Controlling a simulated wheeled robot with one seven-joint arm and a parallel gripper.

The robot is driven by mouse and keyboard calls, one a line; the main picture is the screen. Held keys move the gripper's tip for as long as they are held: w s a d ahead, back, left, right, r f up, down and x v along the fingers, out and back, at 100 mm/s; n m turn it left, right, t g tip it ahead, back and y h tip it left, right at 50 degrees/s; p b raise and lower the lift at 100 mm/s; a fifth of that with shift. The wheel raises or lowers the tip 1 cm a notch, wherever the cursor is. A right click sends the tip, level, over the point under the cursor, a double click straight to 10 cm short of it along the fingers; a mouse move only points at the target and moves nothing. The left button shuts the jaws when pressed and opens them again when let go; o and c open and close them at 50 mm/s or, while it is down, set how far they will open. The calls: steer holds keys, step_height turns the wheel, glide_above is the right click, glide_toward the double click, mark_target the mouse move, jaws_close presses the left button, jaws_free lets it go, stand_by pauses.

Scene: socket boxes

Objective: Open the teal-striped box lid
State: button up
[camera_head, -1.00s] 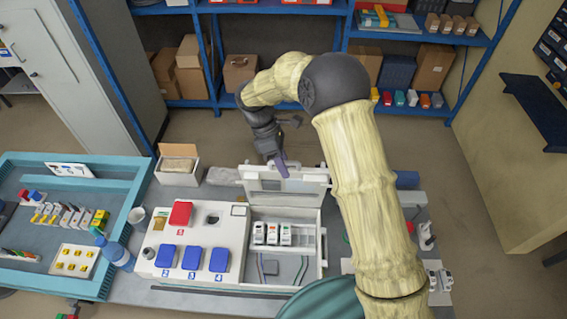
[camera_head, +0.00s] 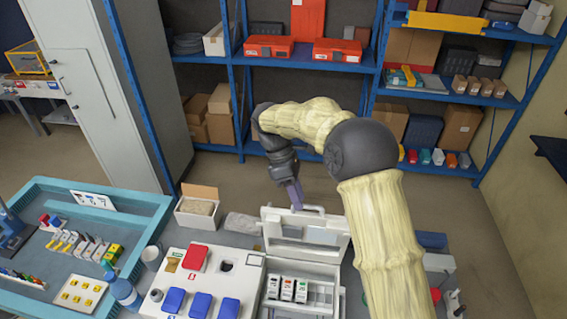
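A white box (camera_head: 328,271) stands on the workbench, its right compartment open and holding several white breaker modules (camera_head: 287,289). Its pale lid (camera_head: 322,236) is raised, standing at the back edge of the compartment with its inner side toward me. I cannot make out a teal stripe on it. My gripper (camera_head: 296,201) is at the lid's top edge, with a purple-grey finger part pointing down. Whether it touches the lid, and whether its fingers are open or shut, cannot be told at this size.
Left of the compartment is a white panel with a red cover (camera_head: 195,258) and several blue covers (camera_head: 201,304). An open carton (camera_head: 199,209) stands behind it. A teal tray (camera_head: 145,205) with small parts is at left. Blue shelving (camera_head: 238,90) stands behind.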

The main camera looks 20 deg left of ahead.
steer(key=v, duration=1.1)
steer(key=shift+p, duration=0.3)
steer(key=shift+w+f, duration=0.1)
stand_by(0.9)
steer(key=s+d+f+m+t+y+b, duration=0.1)
steer(key=d+f+m+y+b, duration=0.1)
steer(key=d+f+m+b, duration=0.5)
steer(key=d+f+m+t+y+b, duration=0.15)
steer(key=d+f, duration=0.35)
steer(key=d, duration=0.6)
steer(key=s+d+f+m+t+y+b, duration=0.1)
steer(key=s+d+f+m+t+b, duration=0.2)
steer(key=s+d+f+m+b, duration=0.3)
steer(key=s+d+f+m, duration=0.5)
steer(key=s+d+f, duration=0.1)
steer(key=s+d, duration=0.2)
steer(key=shift+s+d+m, duration=0.15)
steer(key=shift+s+m, duration=0.2)
steer(key=shift+s, duration=0.5)
